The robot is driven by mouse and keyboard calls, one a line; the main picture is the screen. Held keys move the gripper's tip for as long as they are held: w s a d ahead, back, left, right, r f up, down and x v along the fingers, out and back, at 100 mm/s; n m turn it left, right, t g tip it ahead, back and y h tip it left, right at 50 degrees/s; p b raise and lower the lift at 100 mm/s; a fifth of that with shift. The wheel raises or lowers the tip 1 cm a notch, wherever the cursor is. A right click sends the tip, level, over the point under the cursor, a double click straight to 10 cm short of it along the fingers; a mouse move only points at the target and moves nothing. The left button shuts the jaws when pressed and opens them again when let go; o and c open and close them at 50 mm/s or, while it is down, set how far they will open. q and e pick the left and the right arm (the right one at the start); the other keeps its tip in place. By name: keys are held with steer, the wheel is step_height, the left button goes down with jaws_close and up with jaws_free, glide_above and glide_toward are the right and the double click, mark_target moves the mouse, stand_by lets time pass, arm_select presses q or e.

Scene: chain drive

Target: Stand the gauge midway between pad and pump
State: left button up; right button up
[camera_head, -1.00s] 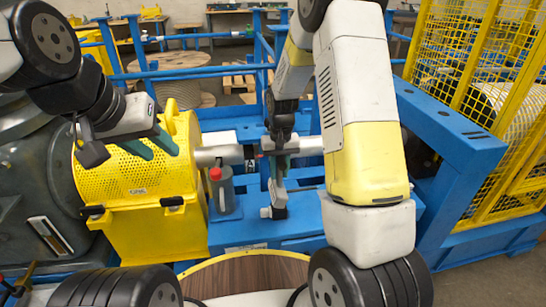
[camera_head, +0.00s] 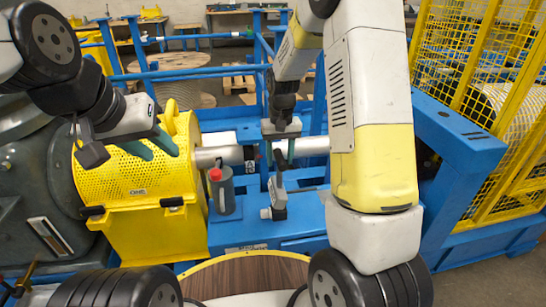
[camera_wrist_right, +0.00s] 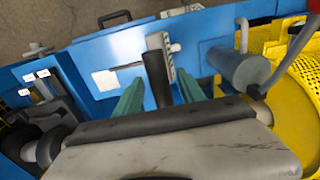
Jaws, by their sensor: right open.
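The gauge (camera_head: 278,203), a grey block with a black upper part, stands on the blue bench just right of the pump. It also shows in the right wrist view (camera_wrist_right: 155,78), between and beyond the fingertips. The pump (camera_head: 222,192) is a grey cylinder with a red cap; in the right wrist view it is the grey cylinder (camera_wrist_right: 238,68) on the right. My right gripper (camera_head: 285,150) is open above the gauge, apart from it. My left gripper (camera_head: 150,147) has its teal fingers apart over the yellow guard.
The perforated yellow guard (camera_head: 135,187) stands left of the pump. A grey shaft (camera_head: 312,145) crosses behind the gauge at gripper height. The blue bench (camera_head: 245,228) has bare room in front. A yellow mesh fence (camera_head: 490,110) stands at the right.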

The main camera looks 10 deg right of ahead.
step_height(320, 180, up, 6)
steer(key=shift+r, duration=0.2)
steer(key=s+d+r+t+y, duration=0.1)
steer(key=s+r+t, duration=0.2)
steer(key=s+r, duration=0.4)
steer(key=s+d+r+t+y, duration=0.1)
steer(key=s+r+t, duration=0.2)
steer(key=s+r, duration=0.5)
steer(key=s, duration=0.8)
steer(key=shift+s, duration=0.15)
